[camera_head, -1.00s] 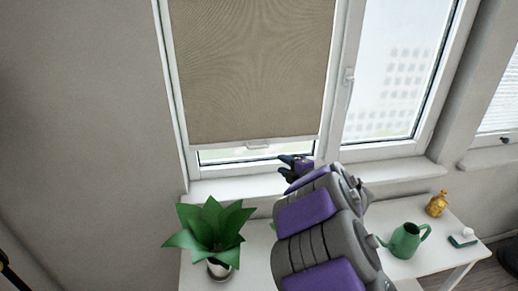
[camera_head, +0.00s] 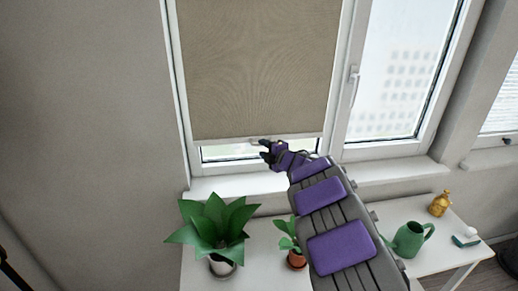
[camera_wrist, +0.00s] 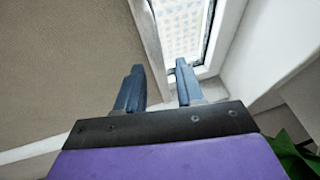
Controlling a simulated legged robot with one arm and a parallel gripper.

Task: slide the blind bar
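The tan blind (camera_head: 255,70) covers most of the left window pane. Its pale bottom bar (camera_head: 215,138) hangs a little above the lower window frame, with a strip of glass showing below. My gripper (camera_head: 264,148) is at the middle of the bar, just at or in front of its small pull tab, which it partly hides. I cannot tell whether it touches. The blind (camera_wrist: 60,60) fills the left of that view, and a pale strip lies at lower left.
The right window pane (camera_head: 400,70) has a handle (camera_head: 353,86) on its frame. Below the sill (camera_head: 240,188), a white table (camera_head: 350,212) holds a large leafy plant (camera_head: 213,232), a small potted plant (camera_head: 296,258), a green watering can (camera_head: 409,240) and a gold bottle (camera_head: 440,203).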

